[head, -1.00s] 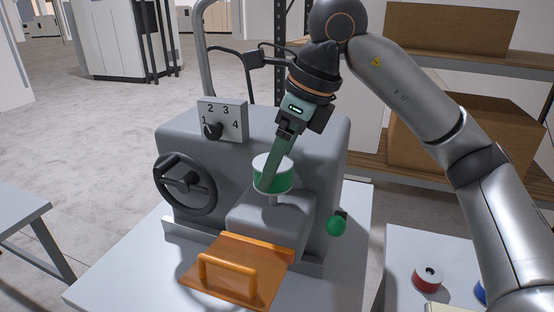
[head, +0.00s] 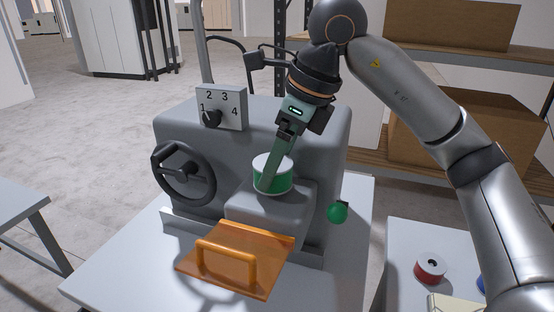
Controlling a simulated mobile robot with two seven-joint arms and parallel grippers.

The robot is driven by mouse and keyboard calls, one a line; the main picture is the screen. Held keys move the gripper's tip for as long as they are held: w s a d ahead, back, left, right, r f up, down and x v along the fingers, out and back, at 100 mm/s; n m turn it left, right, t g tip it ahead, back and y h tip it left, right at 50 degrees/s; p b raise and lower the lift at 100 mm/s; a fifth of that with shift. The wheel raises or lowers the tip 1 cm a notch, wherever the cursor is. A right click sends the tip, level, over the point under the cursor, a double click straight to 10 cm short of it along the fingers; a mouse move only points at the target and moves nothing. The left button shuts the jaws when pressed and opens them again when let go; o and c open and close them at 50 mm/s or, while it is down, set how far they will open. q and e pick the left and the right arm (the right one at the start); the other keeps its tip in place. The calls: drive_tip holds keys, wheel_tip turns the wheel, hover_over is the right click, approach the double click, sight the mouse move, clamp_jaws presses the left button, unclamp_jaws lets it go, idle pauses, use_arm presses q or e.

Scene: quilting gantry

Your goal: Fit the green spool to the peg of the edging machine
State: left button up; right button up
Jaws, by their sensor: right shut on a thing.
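The green spool (head: 275,181), with white rims, is upright at the top of the edging machine's low front block (head: 250,216). It appears to sit down over the peg, which is hidden now. My right gripper (head: 272,172) reaches down from above and is shut on the spool. The grey edging machine (head: 255,135) stands on a white table, with a numbered dial plate (head: 235,118), a dark handwheel (head: 184,174) and a green knob (head: 338,212). My left gripper is not in view.
An orange guard plate with a handle (head: 268,265) lies in front of the machine. A red spool (head: 429,267) and part of a blue one stand on a side table (head: 400,235) at right. Shelves with cardboard boxes (head: 470,128) are behind my right arm.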

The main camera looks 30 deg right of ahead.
drive_tip(key=shift+f+b, duration=0.5)
drive_tip(key=shift+f, duration=0.2)
drive_tip(key=o, duration=1.4)
drive_tip(key=p+v, duration=0.2)
drive_tip(key=v, duration=1)
drive_tip(key=shift+s+d+r+p, duration=0.1)
drive_tip(key=shift+r+p, duration=0.15)
drive_tip(key=shift+p, duration=0.05)
